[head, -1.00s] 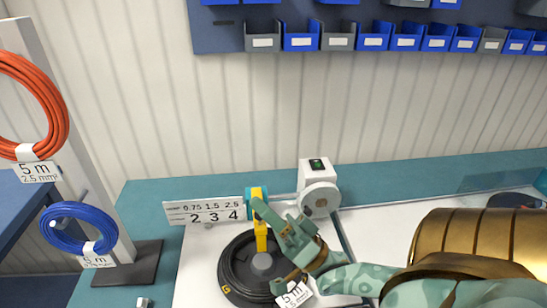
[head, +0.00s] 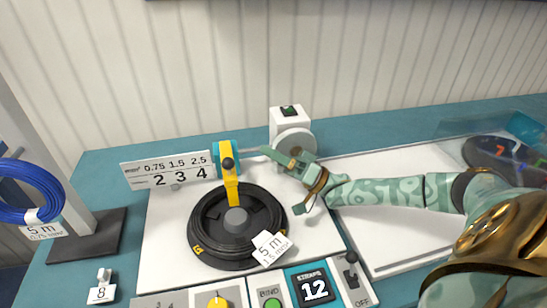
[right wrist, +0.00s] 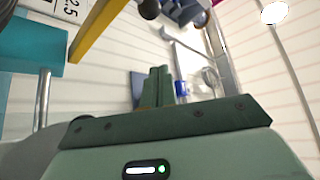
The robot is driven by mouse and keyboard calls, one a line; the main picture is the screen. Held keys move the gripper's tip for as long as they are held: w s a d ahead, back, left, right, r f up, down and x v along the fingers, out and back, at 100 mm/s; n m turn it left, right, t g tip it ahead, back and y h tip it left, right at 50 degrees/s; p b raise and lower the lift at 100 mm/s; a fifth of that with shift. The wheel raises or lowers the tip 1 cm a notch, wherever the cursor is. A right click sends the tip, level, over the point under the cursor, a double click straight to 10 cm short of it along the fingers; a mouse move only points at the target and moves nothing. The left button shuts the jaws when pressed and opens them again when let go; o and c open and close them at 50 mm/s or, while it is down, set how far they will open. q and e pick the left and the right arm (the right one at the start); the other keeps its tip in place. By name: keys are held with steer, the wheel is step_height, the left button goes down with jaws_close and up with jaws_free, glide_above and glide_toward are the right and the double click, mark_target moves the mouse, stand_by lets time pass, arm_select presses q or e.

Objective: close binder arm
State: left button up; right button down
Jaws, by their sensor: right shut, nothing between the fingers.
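The binder arm (head: 233,190) is a yellow bar with a black knob on a teal pivot block (head: 222,150). In the head view it reaches from the block down toward the hub of a black cable coil (head: 205,240). My right gripper (head: 272,153) is shut and empty, to the right of the binder arm and clear of it, in front of the white motor unit. In the right wrist view the shut fingers (right wrist: 156,88) point away, and the yellow arm (right wrist: 97,30) passes at upper left. My left gripper is not in view.
A white motor unit (head: 290,122) stands behind. A blue coil (head: 28,190) hangs at left. An empty white tray (head: 400,240) lies at right.

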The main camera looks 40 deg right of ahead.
mark_target(228, 163)
steer(key=x, duration=0.8)
steer(key=shift+s+a+f+b, duration=0.15)
steer(key=shift+s+a+f, duration=0.2)
steer(key=shift+f, duration=0.2)
steer(key=shift+s+a+f+b, duration=0.2)
steer(key=shift+s+a+f, duration=0.15)
steer(key=shift+f, duration=0.2)
steer(key=shift+s+a+f+b, duration=0.15)
steer(key=shift+s+a+f, duration=0.15)
steer(key=shift+f, duration=0.25)
steer(key=shift+s+a+f, duration=0.1)
steer(key=shift+s+f, duration=0.15)
steer(key=shift+f, duration=0.4)
